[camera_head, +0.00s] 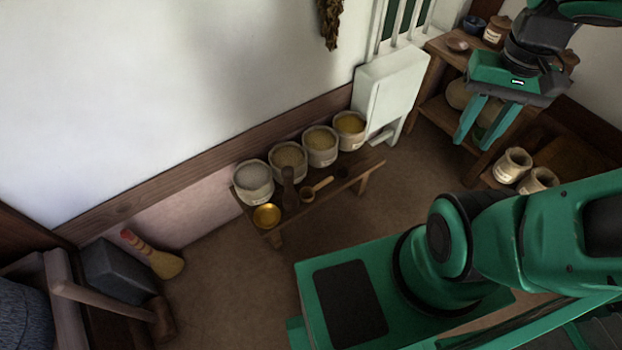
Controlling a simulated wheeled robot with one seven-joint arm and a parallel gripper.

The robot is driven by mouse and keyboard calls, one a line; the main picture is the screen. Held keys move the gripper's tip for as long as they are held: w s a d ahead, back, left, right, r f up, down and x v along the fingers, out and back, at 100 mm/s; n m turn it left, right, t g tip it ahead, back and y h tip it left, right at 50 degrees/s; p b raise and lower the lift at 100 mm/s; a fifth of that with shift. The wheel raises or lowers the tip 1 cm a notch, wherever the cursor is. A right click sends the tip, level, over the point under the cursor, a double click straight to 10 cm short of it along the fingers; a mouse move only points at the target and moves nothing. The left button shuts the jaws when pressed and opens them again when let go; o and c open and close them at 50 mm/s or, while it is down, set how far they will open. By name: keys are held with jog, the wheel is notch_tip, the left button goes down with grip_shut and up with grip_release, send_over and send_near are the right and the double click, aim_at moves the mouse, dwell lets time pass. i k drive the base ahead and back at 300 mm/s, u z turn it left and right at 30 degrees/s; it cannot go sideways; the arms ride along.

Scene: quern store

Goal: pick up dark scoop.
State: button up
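A low wooden bench (368,166) stands against the wall with several items on it. A small dark round shape (343,172) near its right end may be the dark scoop; its handle is not clear. A lighter brown wooden scoop (318,188) lies left of it, its handle pointing up and right. A dark brown upright object (289,190), perhaps a pestle or bottle, stands further left. My gripper (474,145) is raised at the upper right, well apart from the bench. Its two green fingers are spread, pointing down, with nothing seen between them.
Several pale tubs of grain (288,162) line the back of the bench, with a brass bowl (266,216) at its left end. A pale cabinet (388,92) and a wooden shelf (432,105) stand right of it. A brush (155,257) leans left. Floor before the bench is clear.

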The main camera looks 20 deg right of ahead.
aim_at(342, 173)
jog(key=u, duration=1.9)
jog(key=i, duration=1.1)
jog(key=z, duration=2.5)
